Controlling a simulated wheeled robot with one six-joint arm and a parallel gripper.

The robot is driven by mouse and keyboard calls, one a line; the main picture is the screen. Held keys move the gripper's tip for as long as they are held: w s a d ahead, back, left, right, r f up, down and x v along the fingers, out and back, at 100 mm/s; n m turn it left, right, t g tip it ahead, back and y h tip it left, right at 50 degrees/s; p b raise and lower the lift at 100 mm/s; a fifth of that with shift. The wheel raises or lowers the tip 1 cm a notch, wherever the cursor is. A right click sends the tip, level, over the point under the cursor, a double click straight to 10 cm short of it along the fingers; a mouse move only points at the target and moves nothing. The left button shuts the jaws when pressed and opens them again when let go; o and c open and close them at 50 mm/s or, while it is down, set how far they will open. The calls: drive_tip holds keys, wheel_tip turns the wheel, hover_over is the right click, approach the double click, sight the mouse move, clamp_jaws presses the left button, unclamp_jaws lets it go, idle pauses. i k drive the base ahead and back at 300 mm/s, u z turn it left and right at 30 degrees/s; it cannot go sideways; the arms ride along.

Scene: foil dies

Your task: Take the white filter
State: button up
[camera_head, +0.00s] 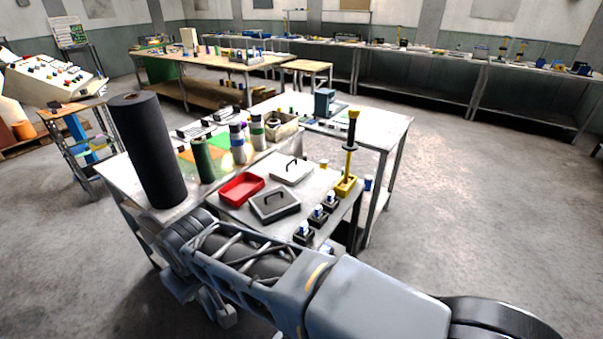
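A white flat square piece with a dark handle (291,169) lies on the near table; it may be the white filter, but I cannot tell for sure. Several small dark blocks with white and blue tops (304,232) stand along the table's right edge. My arm crosses the lower part of the view, in front of the table. The end of my arm (222,312) is low at its left, apart from these things; its fingertips cannot be made out.
A red tray (241,188) lies left of the white piece. A tall dark roll (148,150) stands at the table's left. Striped cylinders (237,143) stand behind. The floor at right is clear.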

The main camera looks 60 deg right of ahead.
sight(291, 171)
drive_tip(key=z, duration=2.95)
drive_tip(key=k, duration=0.85)
drive_tip(key=u, duration=1)
drive_tip(key=i, duration=0.95)
drive_tip(key=u, duration=0.05)
